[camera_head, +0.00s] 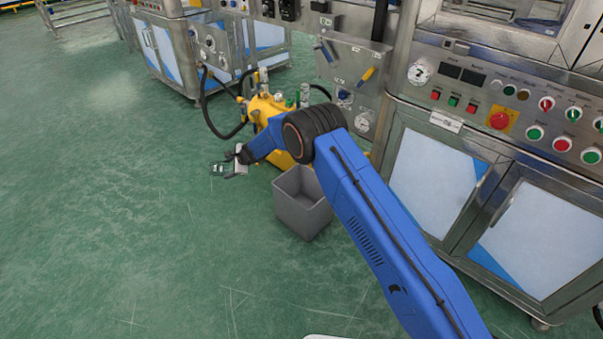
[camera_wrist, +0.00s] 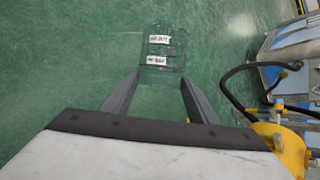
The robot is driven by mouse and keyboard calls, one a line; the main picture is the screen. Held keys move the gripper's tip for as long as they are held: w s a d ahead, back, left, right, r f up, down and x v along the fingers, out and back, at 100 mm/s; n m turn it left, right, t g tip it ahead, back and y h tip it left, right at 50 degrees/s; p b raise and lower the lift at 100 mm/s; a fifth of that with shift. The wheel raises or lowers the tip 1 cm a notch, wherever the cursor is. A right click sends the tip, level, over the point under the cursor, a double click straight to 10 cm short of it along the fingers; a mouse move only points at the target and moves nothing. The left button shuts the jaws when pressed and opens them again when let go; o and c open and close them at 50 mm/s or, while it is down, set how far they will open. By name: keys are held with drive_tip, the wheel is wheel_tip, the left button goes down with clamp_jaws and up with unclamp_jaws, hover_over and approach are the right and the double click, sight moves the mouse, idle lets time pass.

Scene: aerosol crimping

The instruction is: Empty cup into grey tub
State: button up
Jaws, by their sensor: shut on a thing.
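A clear, see-through cup with white labels (camera_wrist: 163,48) is between my fingertips in the wrist view, seen against the green floor. It is small in the head view (camera_head: 218,169), left of the grey tub. My gripper (camera_wrist: 160,76) is shut on the cup; it also shows in the head view (camera_head: 232,163). I cannot tell what the cup holds or how far it is tilted. The grey tub (camera_head: 303,213) is an open-topped square box on the floor, partly behind my arm. The cup is apart from the tub and not over its opening.
A yellow machine (camera_head: 268,108) with black hoses stands behind the tub; part of it shows in the wrist view (camera_wrist: 290,148). A steel cabinet with buttons (camera_head: 440,180) is at the right. The green floor (camera_head: 120,220) at left is clear.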

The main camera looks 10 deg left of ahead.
drive_tip(key=d+t+h, duration=0.1)
drive_tip(key=d+h, duration=0.2)
drive_tip(key=d, duration=3.1)
drive_tip(key=shift+w+d+r+m, duration=0.15)
drive_tip(key=shift+w+r+m, duration=0.15)
drive_tip(key=shift+w+r, duration=0.15)
